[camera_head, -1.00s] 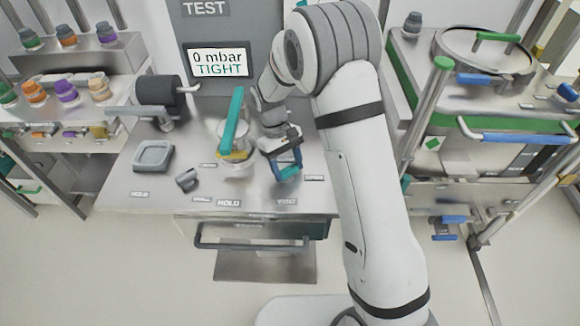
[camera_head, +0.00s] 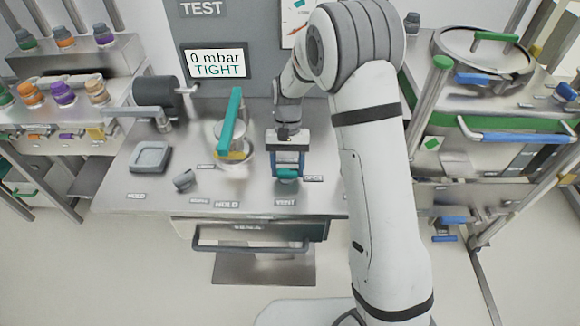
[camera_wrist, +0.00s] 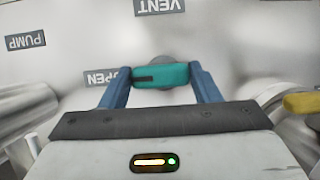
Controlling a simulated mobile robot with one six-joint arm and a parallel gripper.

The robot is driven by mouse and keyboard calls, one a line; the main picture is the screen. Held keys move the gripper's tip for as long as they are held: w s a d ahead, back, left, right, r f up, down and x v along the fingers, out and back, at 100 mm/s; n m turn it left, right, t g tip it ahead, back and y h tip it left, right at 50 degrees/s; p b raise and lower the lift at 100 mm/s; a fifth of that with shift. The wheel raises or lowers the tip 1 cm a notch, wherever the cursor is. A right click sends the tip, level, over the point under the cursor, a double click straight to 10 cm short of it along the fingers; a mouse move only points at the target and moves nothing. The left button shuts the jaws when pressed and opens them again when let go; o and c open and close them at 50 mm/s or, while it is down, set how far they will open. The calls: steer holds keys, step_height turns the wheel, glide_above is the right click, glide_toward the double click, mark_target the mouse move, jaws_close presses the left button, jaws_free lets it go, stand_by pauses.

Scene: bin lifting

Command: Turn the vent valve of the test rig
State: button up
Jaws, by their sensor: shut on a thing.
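The test rig has a steel bench top (camera_head: 140,195) and a grey panel whose display (camera_head: 217,63) reads "0 mbar TIGHT". The vent valve's teal handle (camera_wrist: 160,75) sits on a round grey base in the wrist view, near the "VENT" label (camera_wrist: 159,6). It also shows in the head view (camera_head: 288,174), just behind the "VENT" label there. My gripper (camera_wrist: 160,78) has its two blue fingers at the handle's two ends and is shut on it. In the head view my gripper (camera_head: 287,170) points down at the bench. The handle's underside is hidden.
A clamp with a long teal lever (camera_head: 231,120) stands left of my gripper. A square grey tray (camera_head: 151,157), a small grey knob (camera_head: 184,179) and a dark cylinder (camera_head: 157,96) are further left. A rack with a round vessel (camera_head: 483,55) stands at right.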

steer(key=shift+w+r, duration=0.15)
steer(key=shift+w, duration=0.05)
steer(key=o, duration=0.7)
steer(key=shift+c, duration=0.2)
steer(key=o, duration=0.3)
steer(key=shift+s, duration=0.1)
steer(key=v, duration=0.7)
steer(key=shift+r+b, duration=0.3)
steer(key=shift+b, duration=0.1)
